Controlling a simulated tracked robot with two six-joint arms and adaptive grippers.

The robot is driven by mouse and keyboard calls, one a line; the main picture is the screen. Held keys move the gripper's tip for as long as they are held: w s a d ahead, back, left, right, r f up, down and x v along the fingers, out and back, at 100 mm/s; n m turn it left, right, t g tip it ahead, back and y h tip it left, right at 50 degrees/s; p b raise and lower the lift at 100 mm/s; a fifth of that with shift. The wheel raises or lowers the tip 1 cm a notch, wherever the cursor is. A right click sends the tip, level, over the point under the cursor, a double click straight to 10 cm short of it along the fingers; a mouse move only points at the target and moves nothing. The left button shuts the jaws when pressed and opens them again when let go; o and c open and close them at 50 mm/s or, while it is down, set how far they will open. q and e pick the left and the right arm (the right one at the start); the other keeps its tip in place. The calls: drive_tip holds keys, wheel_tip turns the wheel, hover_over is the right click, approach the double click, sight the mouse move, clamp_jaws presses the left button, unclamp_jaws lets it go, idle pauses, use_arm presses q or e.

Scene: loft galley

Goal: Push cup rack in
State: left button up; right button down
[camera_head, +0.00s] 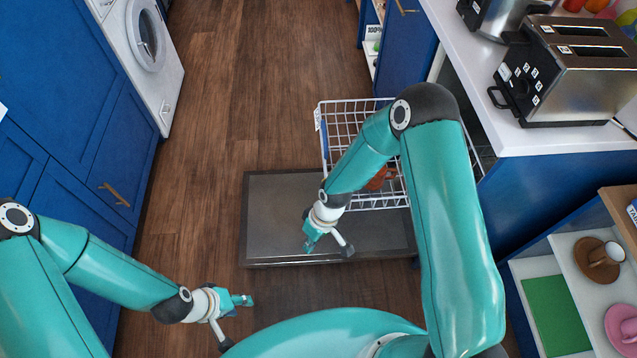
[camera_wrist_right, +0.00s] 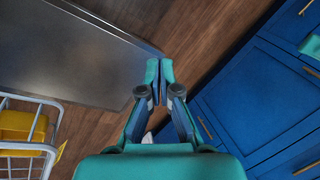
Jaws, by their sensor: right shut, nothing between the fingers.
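The cup rack (camera_head: 345,103) is a white wire basket, pulled out from the blue counter unit over a lowered grey metal door. An orange-brown item (camera_head: 378,179) shows inside it, and my right arm hides part of it. In the right wrist view the rack (camera_wrist_right: 28,147) is at the lower left, with a yellow item (camera_wrist_right: 18,124) inside. My right gripper (camera_head: 311,242) is over the door, in front of and left of the rack, apart from it. Its fingertips (camera_wrist_right: 158,72) are together and empty. My left gripper (camera_head: 241,300) is low at the left, near the door's front corner; its finger opening is unclear.
The lowered door (camera_head: 272,215) lies flat above the wood floor. Blue cabinets (camera_head: 110,150) and a white washing machine (camera_head: 150,50) stand left. A counter with a toaster (camera_head: 570,75) and open shelves (camera_head: 560,262) are right. Floor (camera_head: 225,100) is clear between.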

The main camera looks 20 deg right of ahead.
drive_tip(key=w+r+n+h+b, duration=0.2)
drive_tip(key=w+n+h, duration=0.2)
drive_tip(key=w+n, duration=0.55)
drive_tip(key=w+r+h, duration=0.4)
drive_tip(key=w+r, duration=0.5)
drive_tip(key=s+d+f+p, duration=0.1)
drive_tip(key=d+f, duration=0.7)
drive_tip(key=f, duration=0.1)
drive_tip(key=shift+s+n+p, duration=0.3)
drive_tip(key=shift+s+n, duration=0.1)
drive_tip(key=shift+n, duration=0.05)
drive_tip(key=shift+f, duration=0.1)
